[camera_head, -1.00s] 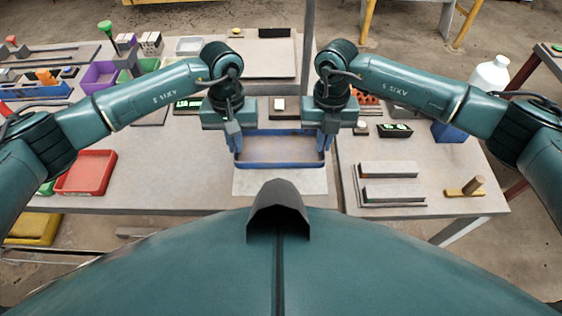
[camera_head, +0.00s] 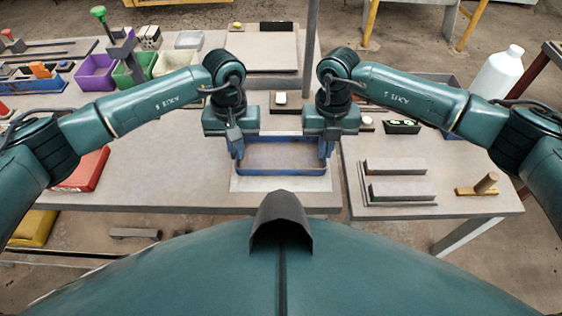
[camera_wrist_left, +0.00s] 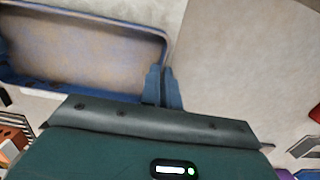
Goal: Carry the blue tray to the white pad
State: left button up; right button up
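The blue tray (camera_head: 282,171) is in the middle of the head view, level and empty. It is above or on the white pad (camera_head: 280,185), whose front strip and side edges show around it; I cannot tell if they touch. My left gripper (camera_head: 237,152) is at the tray's left end and my right gripper (camera_head: 326,150) at its right end. In the left wrist view the tray (camera_wrist_left: 85,88) reaches the left gripper's fingers (camera_wrist_left: 163,88), which are close together on its rim. The right fingertips are small but appear closed on the right rim.
A red tray (camera_head: 82,172) lies left on the table, with purple (camera_head: 97,75) and green bins behind it. On the right are grey channel pieces (camera_head: 400,190), a wooden piece with a peg (camera_head: 480,188) and a white bottle (camera_head: 500,72).

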pick_arm(q)
jog(key=shift+o, duration=0.8)
pick_arm(e)
jog(key=shift+o, duration=0.8)
pick_arm(q)
jog(key=o, duration=0.3)
pick_arm(e)
jog(key=o, duration=0.3)
pick_arm(q)
jog(key=shift+r, duration=0.1)
pick_arm(e)
jog(key=shift+r, duration=0.15)
pick_arm(q)
jog(key=r, duration=0.4)
jog(key=w+r, duration=0.1)
jog(key=r, duration=0.6)
jog(key=shift+w+r, duration=0.2)
jog(key=shift+r, duration=0.2)
pick_arm(e)
jog(key=r, duration=0.4)
jog(key=w+r, duration=0.1)
jog(key=r, duration=0.6)
jog(key=shift+w+r, duration=0.2)
jog(key=shift+r, duration=0.2)
jog(key=shift+f, duration=0.1)
